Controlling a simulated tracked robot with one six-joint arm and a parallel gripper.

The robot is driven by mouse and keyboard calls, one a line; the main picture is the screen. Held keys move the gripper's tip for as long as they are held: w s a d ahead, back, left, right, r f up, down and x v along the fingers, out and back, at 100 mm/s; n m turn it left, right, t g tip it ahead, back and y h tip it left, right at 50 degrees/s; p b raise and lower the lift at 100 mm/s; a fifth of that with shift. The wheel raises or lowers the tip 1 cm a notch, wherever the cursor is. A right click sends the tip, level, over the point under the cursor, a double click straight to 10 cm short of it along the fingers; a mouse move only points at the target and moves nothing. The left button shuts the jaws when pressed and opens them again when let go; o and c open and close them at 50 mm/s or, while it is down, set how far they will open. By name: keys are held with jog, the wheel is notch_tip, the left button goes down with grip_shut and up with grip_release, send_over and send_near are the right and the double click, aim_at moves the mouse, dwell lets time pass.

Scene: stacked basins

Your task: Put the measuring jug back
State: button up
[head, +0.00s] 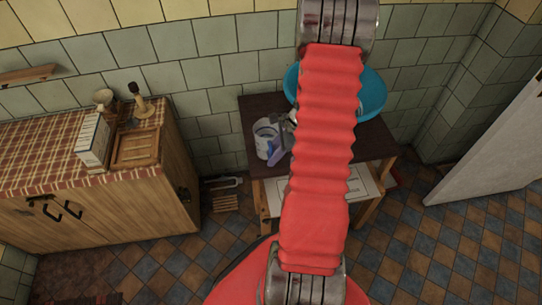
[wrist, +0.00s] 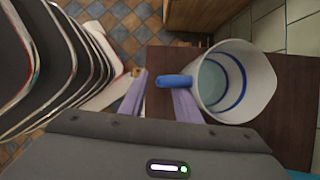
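The measuring jug (wrist: 262,88) is white with a blue inner ring and a blue handle (wrist: 174,81). It stands on the dark table, seen from above in the wrist view, with its handle pointing left. In the head view the jug (head: 262,139) is at the table's left end, partly hidden by my gripper. My gripper (wrist: 160,88) has two purple fingers spread apart. The handle's end reaches into the gap between them, overlapping the right fingertip; I cannot tell whether they touch. In the head view my gripper (head: 277,150) is beside the jug, partly hidden by my red arm.
A blue basin (head: 374,92) sits on the dark table (head: 255,104), largely behind my arm. A cabinet (head: 95,210) at left bears a white box (head: 92,140), a wooden tray (head: 137,148) and small items. A white door (head: 490,150) stands at right. Tiled floor shows between.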

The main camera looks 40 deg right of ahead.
jog(key=v, duration=1.2)
jog(key=shift+f, duration=0.1)
dwell(0.4)
